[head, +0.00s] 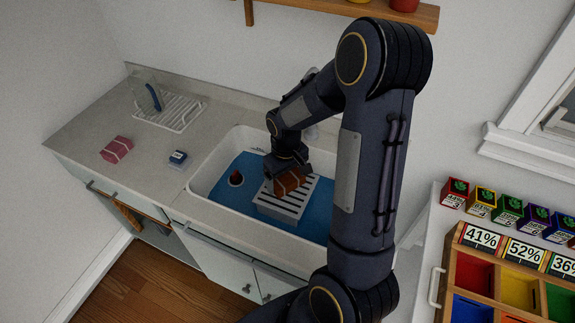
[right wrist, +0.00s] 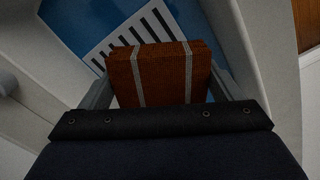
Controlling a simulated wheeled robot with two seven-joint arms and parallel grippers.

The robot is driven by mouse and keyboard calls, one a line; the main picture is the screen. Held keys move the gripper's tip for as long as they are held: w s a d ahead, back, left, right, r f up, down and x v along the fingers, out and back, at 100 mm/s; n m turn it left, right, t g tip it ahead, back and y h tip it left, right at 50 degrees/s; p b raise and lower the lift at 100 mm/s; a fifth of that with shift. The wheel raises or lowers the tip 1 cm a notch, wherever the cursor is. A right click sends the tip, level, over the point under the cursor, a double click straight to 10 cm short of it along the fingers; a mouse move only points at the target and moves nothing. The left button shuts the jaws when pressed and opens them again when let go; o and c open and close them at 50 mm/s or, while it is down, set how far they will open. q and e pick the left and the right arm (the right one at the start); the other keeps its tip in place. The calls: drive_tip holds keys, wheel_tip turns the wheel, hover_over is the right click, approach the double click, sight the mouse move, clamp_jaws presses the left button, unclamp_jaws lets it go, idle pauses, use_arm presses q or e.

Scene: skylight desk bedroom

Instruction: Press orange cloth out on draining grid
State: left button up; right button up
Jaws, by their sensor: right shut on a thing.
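The orange cloth (head: 287,184) is a folded brown-orange block with pale stripes. It is at the back part of the white slotted draining grid (head: 284,208), which stands in the sink. I cannot tell whether the cloth rests on the grid or hangs just above it. My right gripper (head: 290,170) comes down from above and is shut on the cloth. In the right wrist view the cloth (right wrist: 160,75) sits between the two fingers, with the grid (right wrist: 130,30) behind it. My left gripper is not in view.
The white sink (head: 203,183) holds blue water (head: 222,199), with a small dark red-brown thing (head: 236,178) in it. Colored bins (head: 510,285) stand at right.

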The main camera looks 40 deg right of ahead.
sight(286, 204)
drive_tip(key=shift+a+f, duration=0.1)
drive_tip(key=shift+f, duration=0.1)
drive_tip(key=shift+f+b, duration=0.65)
drive_tip(key=shift+b, duration=0.05)
wheel_tip(286, 204, down, 7)
drive_tip(key=b, duration=0.5)
drive_tip(key=shift+f+b, duration=0.7)
drive_tip(key=shift+s+f, duration=0.15)
idle(1.3)
